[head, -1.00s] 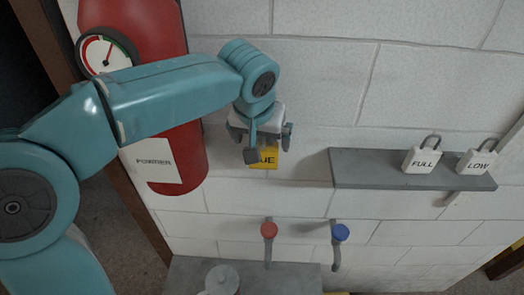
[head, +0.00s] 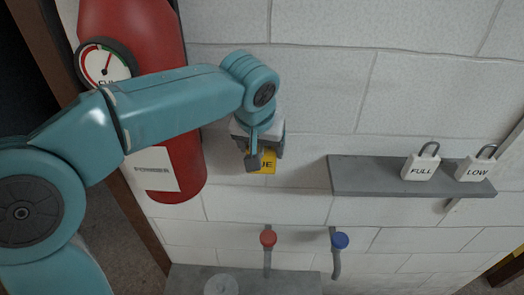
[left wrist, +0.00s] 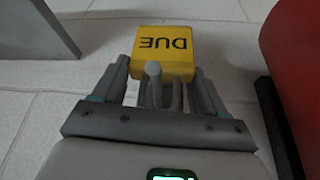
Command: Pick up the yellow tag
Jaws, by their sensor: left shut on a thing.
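The yellow tag (head: 268,163) with dark letters ending in "UE" shows below my left gripper (head: 260,160) in the head view, partly hidden by it. In the left wrist view the yellow tag (left wrist: 165,52) reads "DUE" upside down and sits between the two fingers of my left gripper (left wrist: 160,85). The gripper is shut on it. A grey peg-like piece stands in front of the tag's near edge. I cannot tell whether the tag still touches anything behind it. My right gripper is not in view.
A red extinguisher (head: 155,100) with a gauge (head: 103,65) stands left of the gripper. A grey shelf (head: 375,180) holds white padlocks marked "FULL" (head: 420,165) and "LOW" (head: 475,166). Red (head: 268,238) and blue (head: 340,240) knobbed hooks are below. The wall between is bare.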

